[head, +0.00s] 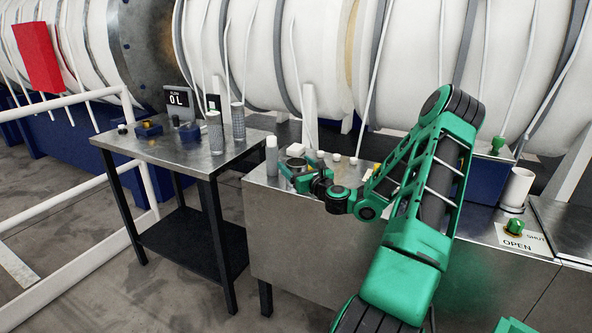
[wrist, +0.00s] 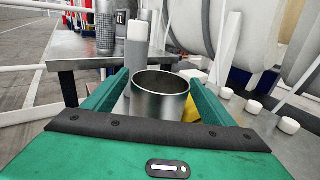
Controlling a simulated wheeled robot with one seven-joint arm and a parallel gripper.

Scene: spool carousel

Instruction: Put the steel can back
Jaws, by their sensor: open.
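The steel can (wrist: 160,101) is an open-topped metal cylinder and stands upright in the wrist view. My gripper (wrist: 156,78) is open, with one green finger on each side of the can. I cannot tell whether either finger touches it. The lower part of the can is hidden by the gripper body. In the head view, my gripper (head: 302,181) is low over the left end of the steel cabinet, and the can's rim (head: 296,162) shows just beside it.
A pale capped bottle (head: 271,156) stands close behind the can. Several white knobs (wrist: 253,107) are to the right. A side table (head: 175,150) at left holds mesh cylinders (head: 238,121), small blue blocks and a display (head: 177,99). A white cup (head: 517,187) stands farther right.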

